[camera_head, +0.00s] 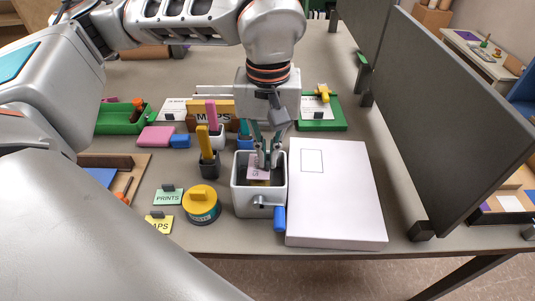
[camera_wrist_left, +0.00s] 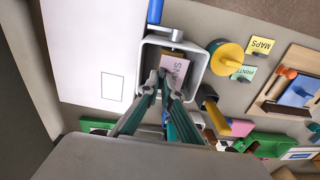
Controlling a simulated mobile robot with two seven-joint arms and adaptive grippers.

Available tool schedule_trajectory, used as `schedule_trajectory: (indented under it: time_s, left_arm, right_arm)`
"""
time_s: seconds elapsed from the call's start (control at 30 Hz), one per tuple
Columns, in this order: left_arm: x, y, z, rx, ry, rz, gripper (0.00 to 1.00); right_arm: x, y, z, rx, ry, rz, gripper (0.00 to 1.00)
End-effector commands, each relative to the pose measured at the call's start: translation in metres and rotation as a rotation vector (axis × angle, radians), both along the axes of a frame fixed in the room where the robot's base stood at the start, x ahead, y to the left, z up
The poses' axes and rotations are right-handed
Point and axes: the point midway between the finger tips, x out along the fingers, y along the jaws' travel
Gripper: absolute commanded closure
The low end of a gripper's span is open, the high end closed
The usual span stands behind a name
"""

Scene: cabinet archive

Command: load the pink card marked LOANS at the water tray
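The water tray (camera_head: 238,203) is a white, open-topped square box with a dark inside and a small spout on its front; it also shows in the left wrist view (camera_wrist_left: 201,62). The pink card (camera_head: 257,173) is inside the tray's opening. In the left wrist view the pink card (camera_wrist_left: 174,68) shows the letters NS; the rest of its word is hidden by a finger. My left gripper (camera_head: 268,163) points down into the tray, its fingertips close together at the card's edge, shut on it. The grip point itself is partly hidden. My right gripper is not in view.
A large white box (camera_head: 335,200) stands close right of the tray, a blue piece (camera_head: 280,218) at its front corner. A yellow round tin (camera_head: 201,204) and a dark pen cup (camera_head: 209,167) stand left. A grey partition (camera_head: 450,120) bounds the right side.

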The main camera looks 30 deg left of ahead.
Motion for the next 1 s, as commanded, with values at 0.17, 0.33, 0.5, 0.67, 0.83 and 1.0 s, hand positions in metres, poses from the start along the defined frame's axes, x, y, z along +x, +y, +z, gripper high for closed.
schedule_trajectory:
  time_s: [0.17, 0.33, 0.5, 0.67, 0.83, 1.0]
  left_arm:
    - [0.001, 0.000, 0.017, 0.000, -0.004, 0.000, 1.00]
    - [0.001, 0.000, 0.029, -0.001, -0.004, 0.000, 1.00]
    - [0.001, 0.000, 0.042, -0.001, -0.003, 0.000, 1.00]
    - [0.001, 0.000, 0.053, -0.001, -0.004, 0.000, 1.00]
    - [0.001, 0.000, 0.057, -0.001, -0.003, 0.000, 1.00]
    - [0.001, 0.000, 0.056, -0.001, -0.003, 0.000, 1.00]
  right_arm:
    - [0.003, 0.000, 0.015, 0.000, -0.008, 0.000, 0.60]
    - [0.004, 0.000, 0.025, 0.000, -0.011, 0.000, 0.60]
    - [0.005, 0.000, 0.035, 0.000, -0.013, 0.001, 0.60]
    - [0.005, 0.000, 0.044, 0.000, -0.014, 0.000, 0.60]
    - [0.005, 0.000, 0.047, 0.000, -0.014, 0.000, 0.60]
    - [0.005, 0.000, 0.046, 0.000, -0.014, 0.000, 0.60]
